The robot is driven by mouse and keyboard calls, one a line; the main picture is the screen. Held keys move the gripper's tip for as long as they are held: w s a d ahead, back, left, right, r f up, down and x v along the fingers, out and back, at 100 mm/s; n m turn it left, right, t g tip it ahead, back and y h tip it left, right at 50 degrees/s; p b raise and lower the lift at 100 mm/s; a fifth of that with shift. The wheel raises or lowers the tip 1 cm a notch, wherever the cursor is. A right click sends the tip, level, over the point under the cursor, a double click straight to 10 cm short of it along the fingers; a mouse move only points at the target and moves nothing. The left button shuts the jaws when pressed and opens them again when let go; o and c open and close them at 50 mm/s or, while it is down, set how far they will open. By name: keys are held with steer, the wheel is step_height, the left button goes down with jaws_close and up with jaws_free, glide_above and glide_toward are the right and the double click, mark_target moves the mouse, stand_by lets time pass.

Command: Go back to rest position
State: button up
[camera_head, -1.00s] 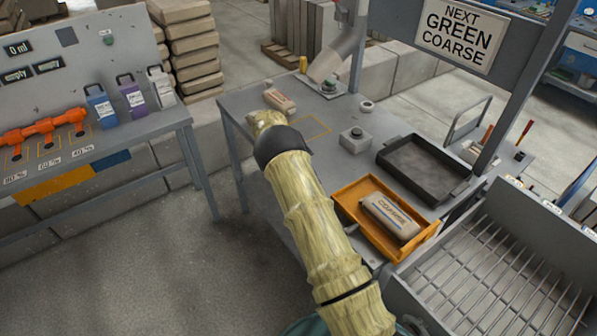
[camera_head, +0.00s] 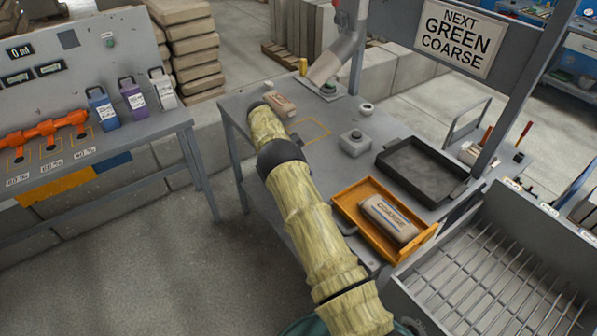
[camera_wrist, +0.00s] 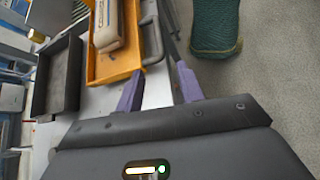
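My gripper (camera_wrist: 160,80) shows in the wrist view with its two purple fingers apart and nothing between them. Below the fingers in that view, bare table edge and grey floor show. In the head view my arm reaches up and left across the table's near edge, and the gripper itself cannot be made out. An orange tray (camera_head: 351,230) holds a bag marked COARSE (camera_head: 390,217). The tray (camera_wrist: 125,66) and bag (camera_wrist: 106,25) also show in the wrist view, beyond the fingertips and apart from them.
A grated bin (camera_head: 490,270) stands at the right. A bench (camera_head: 165,120) with coloured jugs is at the left. Open floor (camera_head: 150,270) lies between.

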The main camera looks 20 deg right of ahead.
stand_by(0.3)
steer(key=s+d+r+m+t+y, duration=0.1)
steer(key=s+d+r+t+y, duration=0.15)
steer(key=s+r+t, duration=0.35)
steer(key=s+a+r+m+t+y, duration=0.1)
steer(key=s+a+t, duration=0.1)
steer(key=s, duration=0.7)
steer(key=s+a+r+m+t+y, duration=0.1)
steer(key=s+a+r+t, duration=0.1)
steer(key=s, duration=0.8)
steer(key=shift+s+a+t+y, duration=0.2)
steer(key=shift+a+t+y, duration=0.2)
steer(key=shift+t, duration=0.5)
steer(key=shift+w, duration=0.1)
